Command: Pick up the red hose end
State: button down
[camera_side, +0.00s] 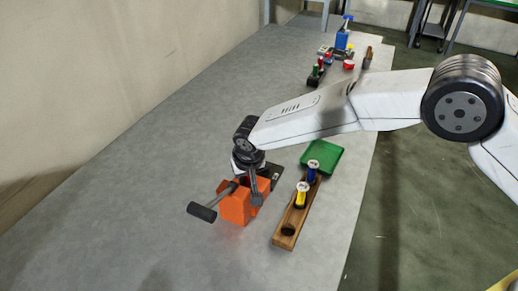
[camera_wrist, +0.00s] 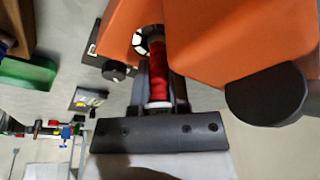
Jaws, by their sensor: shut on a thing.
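The red hose end (camera_wrist: 158,75) shows in the wrist view between the two dark fingers of my gripper (camera_wrist: 160,90). It has a white ring at its near end, and its far end meets a black-and-white round part beside an orange block. My gripper is shut on it. In the side view my gripper (camera_side: 254,185) is down at the orange block (camera_side: 236,208), which has a dark-ended handle (camera_side: 202,212) sticking out to the left. The red hose end cannot be made out in the side view.
A wooden rack (camera_side: 287,238) with a yellow and a blue item stands right of the block. A green tray (camera_side: 322,155) lies behind it. More equipment, including a blue bottle (camera_side: 342,40), stands at the far end. The table left of the block is clear.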

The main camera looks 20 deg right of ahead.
jog(key=shift+r, duration=0.2)
jog(key=shift+r, duration=0.6)
jog(key=s+d+r, duration=0.6)
jog(key=s+r, duration=0.5)
jog(key=s, duration=0.1)
jog(key=shift+s+d+r, duration=0.15)
jog(key=shift+d+r, duration=0.05)
jog(key=shift+d, duration=0.15)
jog(key=shift+d, duration=0.1)
